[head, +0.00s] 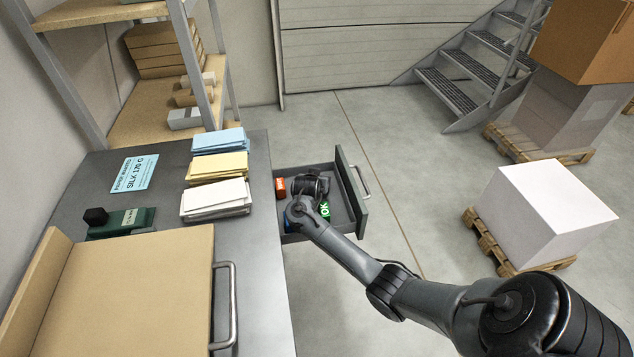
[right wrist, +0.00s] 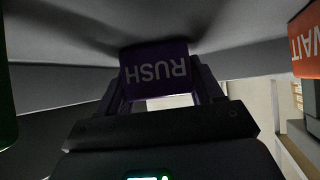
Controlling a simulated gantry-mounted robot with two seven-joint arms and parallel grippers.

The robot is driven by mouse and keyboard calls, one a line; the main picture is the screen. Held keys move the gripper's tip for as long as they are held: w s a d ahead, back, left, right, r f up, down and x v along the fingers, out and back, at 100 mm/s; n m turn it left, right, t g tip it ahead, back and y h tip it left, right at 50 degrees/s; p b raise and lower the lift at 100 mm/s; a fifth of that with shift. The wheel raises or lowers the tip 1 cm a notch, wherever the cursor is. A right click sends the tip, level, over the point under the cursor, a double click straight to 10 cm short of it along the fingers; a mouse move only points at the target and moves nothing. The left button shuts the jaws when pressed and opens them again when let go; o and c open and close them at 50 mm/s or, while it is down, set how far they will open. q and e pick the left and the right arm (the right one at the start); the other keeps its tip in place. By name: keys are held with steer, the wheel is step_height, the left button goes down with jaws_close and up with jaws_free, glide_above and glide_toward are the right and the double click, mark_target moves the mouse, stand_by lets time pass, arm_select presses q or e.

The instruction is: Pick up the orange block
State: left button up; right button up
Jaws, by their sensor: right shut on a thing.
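The orange block (head: 280,187) sits in the open drawer (head: 350,190) near its left wall in the head view. In the right wrist view the orange block (right wrist: 307,42) is at the upper right edge, marked WAIT and outside the fingers. My right gripper (head: 312,184) is down in the drawer, just right of the orange block. It is shut on a dark purple block (right wrist: 155,70) marked RUSH, which shows between the fingers in the right wrist view. My arm hides the purple block in the head view. My left gripper is not in view.
A green block (head: 324,209) marked OK lies in the drawer beside my right gripper. A blue piece (head: 288,226) is partly hidden near the drawer's front left. The desk (head: 165,190) holds blue, yellow and white paper stacks. Open floor lies right of the drawer.

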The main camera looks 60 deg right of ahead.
steer(key=shift+r, duration=0.15)
steer(key=shift+f, duration=0.2)
steer(key=o, duration=1.2)
steer(key=shift+c, duration=0.2)
steer(key=shift+r, duration=0.1)
